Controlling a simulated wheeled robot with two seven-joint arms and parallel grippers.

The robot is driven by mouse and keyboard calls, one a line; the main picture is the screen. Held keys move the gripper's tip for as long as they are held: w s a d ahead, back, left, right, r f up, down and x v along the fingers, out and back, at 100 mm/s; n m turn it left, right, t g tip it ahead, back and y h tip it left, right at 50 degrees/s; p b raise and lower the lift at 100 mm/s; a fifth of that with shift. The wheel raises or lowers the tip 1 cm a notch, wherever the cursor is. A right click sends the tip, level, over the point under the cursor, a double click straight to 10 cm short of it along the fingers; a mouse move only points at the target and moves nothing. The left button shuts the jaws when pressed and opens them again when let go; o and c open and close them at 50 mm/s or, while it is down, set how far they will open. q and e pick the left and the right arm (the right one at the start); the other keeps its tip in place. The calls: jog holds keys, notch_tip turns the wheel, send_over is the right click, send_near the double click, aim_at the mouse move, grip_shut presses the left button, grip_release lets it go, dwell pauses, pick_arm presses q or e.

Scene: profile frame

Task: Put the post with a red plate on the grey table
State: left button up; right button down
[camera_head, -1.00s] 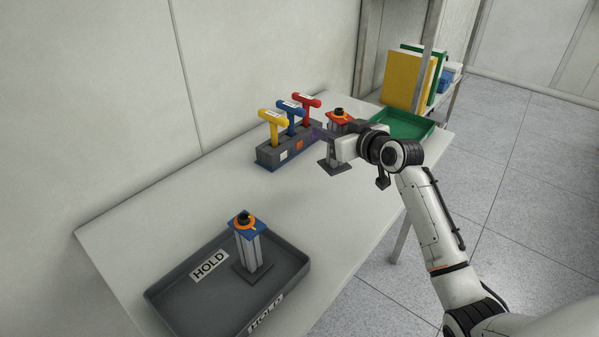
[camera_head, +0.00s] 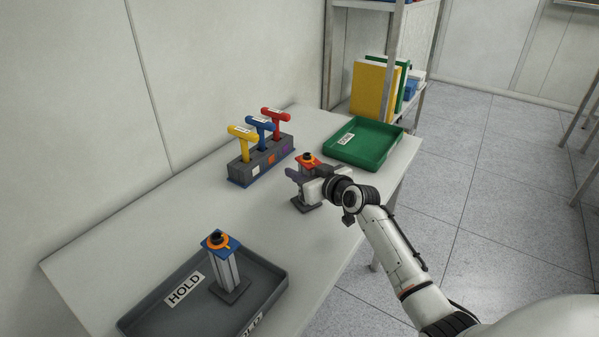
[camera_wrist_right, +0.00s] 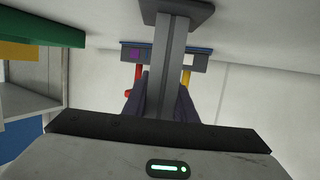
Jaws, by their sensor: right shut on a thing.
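The post with a red plate (camera_head: 311,160) stands upright at the right part of the pale grey table (camera_head: 150,235). Its red top carries an orange ring and a black knob. My right gripper (camera_head: 300,178) is shut on its grey shaft, coming from the right. The wrist view shows the shaft (camera_wrist_right: 171,60) between the dark fingers and the square base (camera_wrist_right: 178,12) at the top. I cannot tell whether the base touches the table. My left gripper is not in view.
A grey HOLD tray (camera_head: 270,292) at the front holds a post with a blue plate (camera_head: 221,262). Behind are a rack (camera_head: 262,165) with yellow, blue and red T-handles and an empty green tray (camera_head: 365,143). The table's middle is clear.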

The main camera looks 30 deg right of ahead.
jog(key=shift+r, duration=0.1)
jog(key=c, duration=1.4)
grip_release()
jog(key=shift+f, duration=0.2)
jog(key=shift+c, duration=0.2)
jog(key=shift+r, duration=0.25)
jog(key=v, duration=1.2)
jog(key=shift+p, duration=0.3)
jog(key=shift+f, duration=0.1)
